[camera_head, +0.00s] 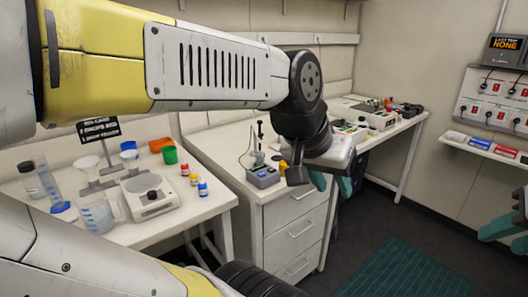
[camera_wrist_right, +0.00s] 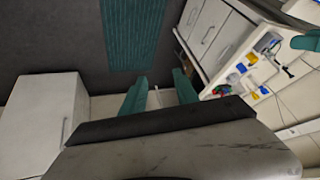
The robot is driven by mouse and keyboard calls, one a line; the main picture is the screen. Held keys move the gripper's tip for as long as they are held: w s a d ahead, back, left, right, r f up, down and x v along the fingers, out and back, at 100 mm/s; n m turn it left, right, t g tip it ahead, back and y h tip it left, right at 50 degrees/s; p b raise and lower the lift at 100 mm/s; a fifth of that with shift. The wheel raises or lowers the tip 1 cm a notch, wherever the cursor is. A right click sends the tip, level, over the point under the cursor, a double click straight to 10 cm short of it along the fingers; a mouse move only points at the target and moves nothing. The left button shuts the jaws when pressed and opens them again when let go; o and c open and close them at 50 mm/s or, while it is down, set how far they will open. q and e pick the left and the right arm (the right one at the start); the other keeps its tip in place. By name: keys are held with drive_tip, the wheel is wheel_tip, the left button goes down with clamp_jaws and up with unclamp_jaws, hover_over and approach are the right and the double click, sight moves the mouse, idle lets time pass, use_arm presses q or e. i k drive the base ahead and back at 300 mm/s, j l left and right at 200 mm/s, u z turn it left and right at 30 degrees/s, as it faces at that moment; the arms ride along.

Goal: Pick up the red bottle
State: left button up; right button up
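A small bottle with a red cap (camera_head: 185,169) stands upright on the white table at left in the head view, in a short row with a yellow-capped and a blue-capped bottle. My left gripper (camera_head: 332,184) is in front of the drawer bench, well to the right of the red bottle. Its teal fingers are apart and nothing shows between them. My right gripper (camera_head: 506,222) is at the right edge of the head view, far from the bottle. In the right wrist view its two fingers (camera_wrist_right: 160,94) are apart and empty. The red bottle cannot be made out there.
A balance (camera_head: 150,195), beakers and a cylinder stand near the bottles; orange and green containers (camera_head: 169,154) are behind them. A drawer bench (camera_head: 292,228) with a small grey device (camera_head: 263,177) stands right of the table. My left arm crosses above the table. Floor is open at right.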

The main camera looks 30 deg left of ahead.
sight(184, 167)
drive_tip(key=i+u, duration=0.15)
drive_tip(key=u, duration=0.3)
drive_tip(key=i+u, duration=0.15)
drive_tip(key=u, duration=0.25)
drive_tip(key=i+l+u, duration=0.1)
drive_tip(key=u, duration=0.35)
drive_tip(key=i+l+u, duration=0.1)
drive_tip(key=u, duration=0.35)
drive_tip(key=i+l+u, duration=0.1)
drive_tip(key=l+u, duration=0.15)
drive_tip(key=u, duration=0.15)
drive_tip(key=i+l+u, duration=0.15)
drive_tip(key=u, duration=0.35)
drive_tip(key=i+l+u, duration=0.25)
drive_tip(key=u, duration=0.2)
drive_tip(key=i+l+u, duration=0.1)
drive_tip(key=l+u, duration=0.4)
drive_tip(key=j, duration=0.15)
